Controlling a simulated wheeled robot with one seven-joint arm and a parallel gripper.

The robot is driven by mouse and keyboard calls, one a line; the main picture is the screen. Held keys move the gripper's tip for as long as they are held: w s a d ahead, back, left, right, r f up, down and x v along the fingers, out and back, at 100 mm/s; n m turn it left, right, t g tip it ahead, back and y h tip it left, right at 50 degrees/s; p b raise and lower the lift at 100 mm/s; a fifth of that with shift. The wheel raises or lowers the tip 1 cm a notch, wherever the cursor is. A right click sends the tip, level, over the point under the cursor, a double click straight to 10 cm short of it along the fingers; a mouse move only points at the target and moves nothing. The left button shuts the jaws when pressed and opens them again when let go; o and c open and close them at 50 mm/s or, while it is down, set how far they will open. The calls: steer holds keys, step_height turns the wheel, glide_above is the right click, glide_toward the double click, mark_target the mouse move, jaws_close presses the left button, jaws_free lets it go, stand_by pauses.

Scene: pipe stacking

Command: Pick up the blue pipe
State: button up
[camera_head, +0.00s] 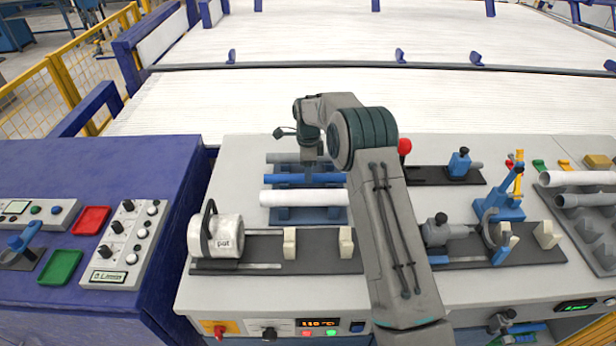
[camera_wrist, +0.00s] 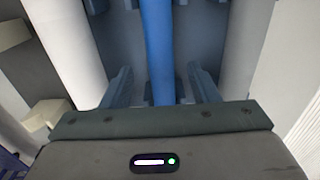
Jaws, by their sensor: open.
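The blue pipe (camera_head: 285,180) lies level in a blue rack (camera_head: 282,216), between a grey pipe (camera_head: 285,158) behind it and a white pipe (camera_head: 300,197) in front. In the wrist view the blue pipe (camera_wrist: 158,50) runs up the middle of the picture. My gripper (camera_head: 308,172) is above the rack, over the blue pipe; my arm hides the pipes' right ends. In the wrist view my gripper's fingers (camera_wrist: 160,85) are spread, one on each side of the blue pipe, with a gap on both sides. I cannot tell how far their tips are above it.
A white cylindrical machine (camera_head: 216,236) marked "pat" and cream blocks stand on a dark plate in front of the rack. Right of my arm are a blue clamp stand (camera_head: 499,205) and another rack of pipes (camera_head: 590,205). A red knob (camera_head: 404,147) stands behind my arm.

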steer(key=shift+w+f+p, duration=0.1)
steer(key=shift+f+p, duration=0.2)
steer(key=shift+f, duration=1.2)
steer(key=c, duration=1.1)
